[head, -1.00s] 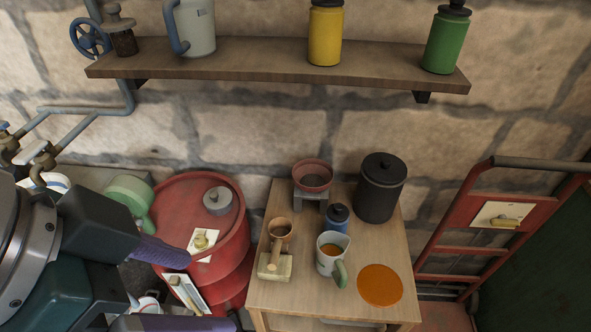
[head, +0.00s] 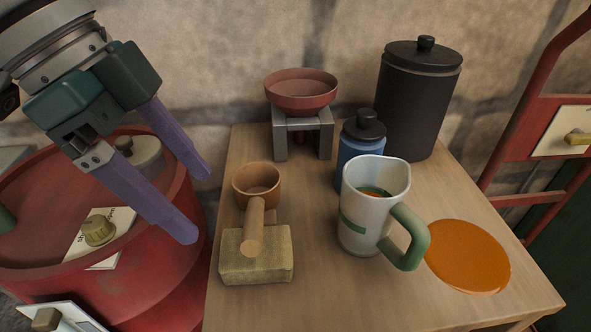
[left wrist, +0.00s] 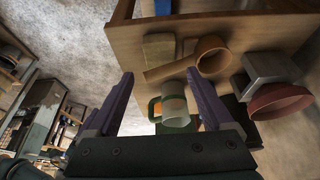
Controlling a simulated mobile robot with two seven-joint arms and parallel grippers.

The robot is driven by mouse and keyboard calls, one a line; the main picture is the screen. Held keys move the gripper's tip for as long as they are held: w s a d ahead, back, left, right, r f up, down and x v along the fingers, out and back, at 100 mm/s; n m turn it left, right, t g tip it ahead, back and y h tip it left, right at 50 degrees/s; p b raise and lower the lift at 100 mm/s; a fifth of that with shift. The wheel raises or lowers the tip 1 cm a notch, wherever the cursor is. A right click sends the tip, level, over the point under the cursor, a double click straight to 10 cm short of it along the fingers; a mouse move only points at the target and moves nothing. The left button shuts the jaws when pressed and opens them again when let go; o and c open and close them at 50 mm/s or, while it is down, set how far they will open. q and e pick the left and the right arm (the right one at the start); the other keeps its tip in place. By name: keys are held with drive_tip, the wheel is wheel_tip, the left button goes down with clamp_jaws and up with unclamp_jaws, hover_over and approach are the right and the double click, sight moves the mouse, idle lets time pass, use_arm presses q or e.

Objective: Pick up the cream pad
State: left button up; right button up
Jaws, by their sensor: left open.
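The cream pad (head: 256,262) is a thick yellowish-beige block at the left front of the small wooden table. A wooden ladle (head: 254,228) lies with its handle end over the pad, its cup behind it. The pad also shows in the left wrist view (left wrist: 158,48), beyond the fingertips, with the ladle handle at its edge. My left gripper (head: 200,208) is open and empty, its purple fingers pointing down toward the table's left side, left of the pad and apart from it. My right gripper is not in view.
On the wooden table (head: 310,290) stand a mug (head: 360,215), an orange disc (head: 468,256), a blue bottle (head: 350,165), a black canister (head: 415,105) and a red bowl (head: 301,90) on a grey stand (head: 293,135). A red drum (head: 150,235) stands to the left.

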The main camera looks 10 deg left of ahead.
sight(238, 248)
use_arm(q)
drive_tip(key=b+x, duration=0.1)
drive_tip(key=x, duration=0.2)
drive_tip(key=b+x, duration=0.1)
drive_tip(key=x, duration=0.2)
drive_tip(key=b+x, duration=0.1)
drive_tip(key=x, duration=0.3)
drive_tip(key=shift+s+a+f, duration=0.15)
drive_tip(key=shift+a+f, duration=0.05)
drive_tip(key=shift+f, duration=0.05)
drive_tip(key=shift+c, duration=0.3)
drive_tip(key=c, duration=0.9)
